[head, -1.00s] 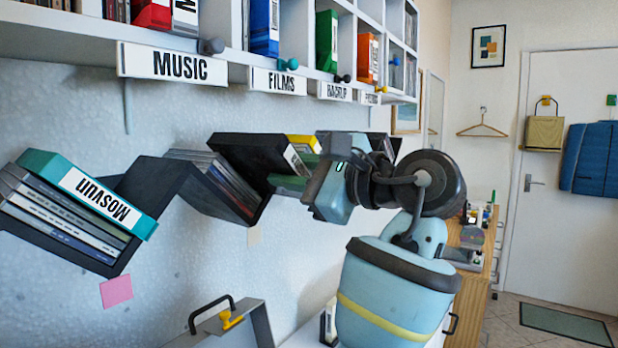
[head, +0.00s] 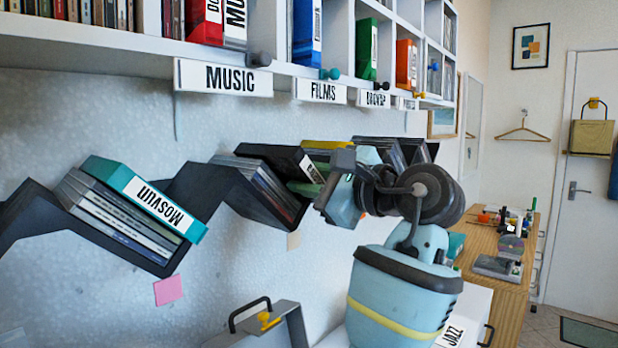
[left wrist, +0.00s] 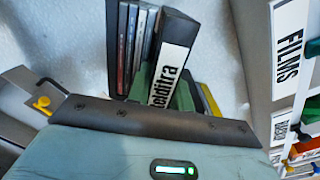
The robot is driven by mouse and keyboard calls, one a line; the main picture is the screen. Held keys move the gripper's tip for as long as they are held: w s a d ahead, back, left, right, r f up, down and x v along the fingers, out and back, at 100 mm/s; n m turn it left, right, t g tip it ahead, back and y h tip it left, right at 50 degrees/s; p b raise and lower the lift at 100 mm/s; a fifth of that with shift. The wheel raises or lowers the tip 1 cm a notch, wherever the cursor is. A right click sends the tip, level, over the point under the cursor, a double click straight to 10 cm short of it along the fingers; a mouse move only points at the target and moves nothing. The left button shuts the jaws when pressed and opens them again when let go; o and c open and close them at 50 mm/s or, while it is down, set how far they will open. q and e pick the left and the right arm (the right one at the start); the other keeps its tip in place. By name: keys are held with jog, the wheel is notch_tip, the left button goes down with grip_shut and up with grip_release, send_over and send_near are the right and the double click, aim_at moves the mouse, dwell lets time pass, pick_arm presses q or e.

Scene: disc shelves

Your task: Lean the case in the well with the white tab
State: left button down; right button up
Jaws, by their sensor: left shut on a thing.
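My left gripper (head: 318,192) is shut on a black case (head: 272,152). In the left wrist view the black case (left wrist: 180,35) has a white label with partly hidden black lettering ending in "elditra". Green finger-like parts lie on both sides of it. The case is at the well of the dark zigzag shelf (head: 196,182) above a small pale tab (head: 293,240). Several thin disc cases (head: 262,180) lean in that well, and in the left wrist view they stand just left of the black case. Whether it touches them or the well's bottom is unclear. My right gripper is not in view.
Left of it, a well with a pink tab (head: 168,290) holds several cases and a teal one labelled Mosvun (head: 150,195). A white shelf with a MUSIC sign (head: 225,77) hangs above. A grey box with a black handle (head: 252,312) is below.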

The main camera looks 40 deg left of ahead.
pick_arm(q)
jog(key=c, duration=1.2)
grip_release()
jog(key=shift+o, duration=0.2)
jog(key=d, duration=0.6)
jog(key=shift+s+d, duration=0.25)
jog(key=shift+d, duration=0.65)
jog(key=shift+s, duration=0.1)
